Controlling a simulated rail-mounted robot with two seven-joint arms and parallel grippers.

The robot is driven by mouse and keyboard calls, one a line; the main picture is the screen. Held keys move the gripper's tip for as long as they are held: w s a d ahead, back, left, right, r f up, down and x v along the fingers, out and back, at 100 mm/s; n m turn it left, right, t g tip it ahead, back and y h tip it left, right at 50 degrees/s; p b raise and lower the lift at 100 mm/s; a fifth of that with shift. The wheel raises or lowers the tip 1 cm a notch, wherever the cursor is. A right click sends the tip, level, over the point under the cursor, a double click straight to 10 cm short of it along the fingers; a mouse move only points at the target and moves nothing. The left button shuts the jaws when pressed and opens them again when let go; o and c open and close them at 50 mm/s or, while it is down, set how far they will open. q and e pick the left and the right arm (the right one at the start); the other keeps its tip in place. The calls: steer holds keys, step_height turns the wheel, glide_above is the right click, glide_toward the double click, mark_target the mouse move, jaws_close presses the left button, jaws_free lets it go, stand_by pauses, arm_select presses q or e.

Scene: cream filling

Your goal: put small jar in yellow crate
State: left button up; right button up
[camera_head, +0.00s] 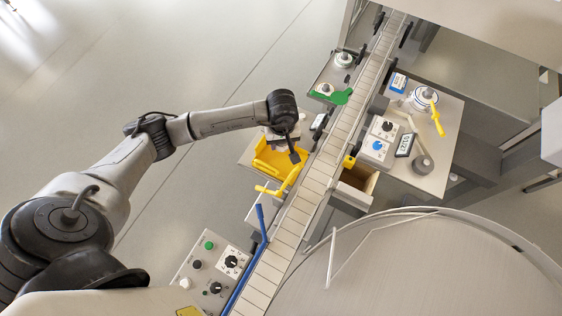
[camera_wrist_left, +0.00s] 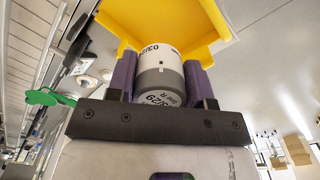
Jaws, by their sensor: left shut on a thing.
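The small jar is white and grey with dark printed marks; in the left wrist view the jar (camera_wrist_left: 160,68) sits between the two purple fingers of my left gripper (camera_wrist_left: 158,75), which is shut on it. The yellow crate (camera_wrist_left: 155,18) is just past the jar there, and the jar overlaps its near edge. In the head view the yellow crate (camera_head: 268,163) stands left of the conveyor, and my left gripper (camera_head: 283,143) is over its upper part. The jar is hidden under the gripper and wrist in the head view. I cannot tell whether the jar touches the crate. My right gripper is not in view.
A conveyor (camera_head: 318,165) runs diagonally beside the crate. A yellow lever (camera_head: 271,190) and a blue lever (camera_head: 261,222) stand close to the crate's lower side. A tan open box (camera_head: 357,180) and a control table (camera_head: 440,160) are to the right. The floor left is clear.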

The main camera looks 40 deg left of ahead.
mark_target(281, 161)
arm_select(q)
step_height(281, 161, down, 10)
steer(key=shift+s+a+f+p, duration=0.1)
steer(key=shift+p, duration=0.4)
steer(key=shift+f, duration=0.1)
steer(key=shift+f+b, duration=0.25)
steer(key=shift+b, duration=0.05)
steer(key=o, duration=0.9)
steer(key=shift+r, duration=0.1)
